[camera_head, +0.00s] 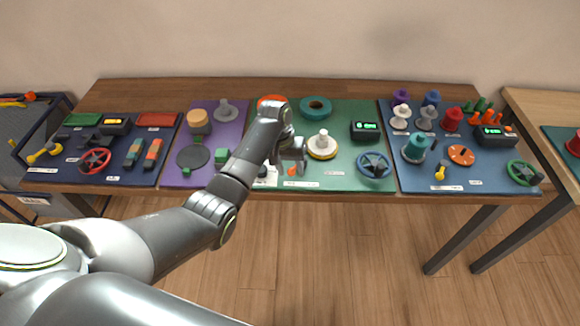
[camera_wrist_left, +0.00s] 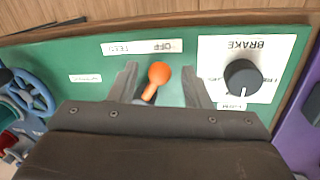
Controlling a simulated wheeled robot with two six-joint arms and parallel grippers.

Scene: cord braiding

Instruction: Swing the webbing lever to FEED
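An orange-knobbed lever (camera_wrist_left: 157,76) stands on the green panel (camera_wrist_left: 85,62), below a white label reading FEED and OFF, upside down in the left wrist view. FEED is at the label's left and OFF at its right. The lever leans slightly right, towards the OFF side. My left gripper (camera_wrist_left: 161,84) is open, with one finger on each side of the lever and visible gaps to it. In the head view my left gripper (camera_head: 292,160) is over the green panel's front part, and the lever's orange knob (camera_head: 292,171) shows just below it. My right gripper is not in view.
A black BRAKE knob (camera_wrist_left: 242,77) on a white plate is close to the right finger. A blue handwheel (camera_head: 374,165), a white-and-gold spool (camera_head: 322,145) and a green-lit display (camera_head: 367,130) are on the same panel. The table's front wooden edge (camera_head: 330,192) is clear.

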